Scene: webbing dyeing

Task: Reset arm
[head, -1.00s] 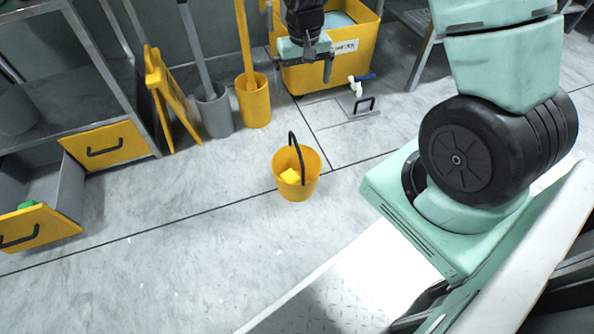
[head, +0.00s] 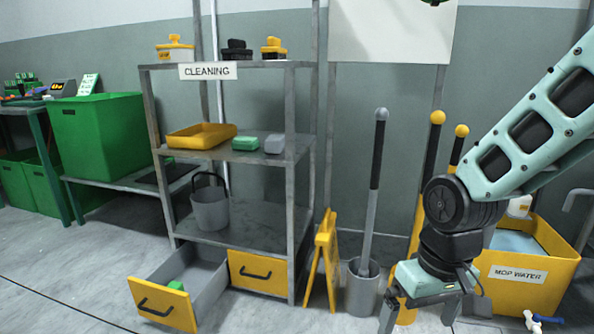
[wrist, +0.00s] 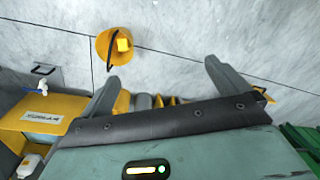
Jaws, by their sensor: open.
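My gripper (head: 420,312) hangs low at the right of the head view, pointing down in front of the yellow mop-water bin. Its two fingers are apart with nothing between them. In the wrist view my gripper (wrist: 160,78) is also open and empty. Beyond its left finger, the yellow bucket (wrist: 109,44) with a black handle stands on the floor with a yellow block (wrist: 124,42) in it. The bucket is out of the head view.
The mop-water bin (head: 550,295) stands right, behind my gripper. A cleaning shelf (head: 222,243) is at centre left, with its left drawer (head: 162,305) pulled out, holding something green. A yellow folding sign (head: 322,265) and a grey brush holder (head: 362,290) stand between shelf and gripper.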

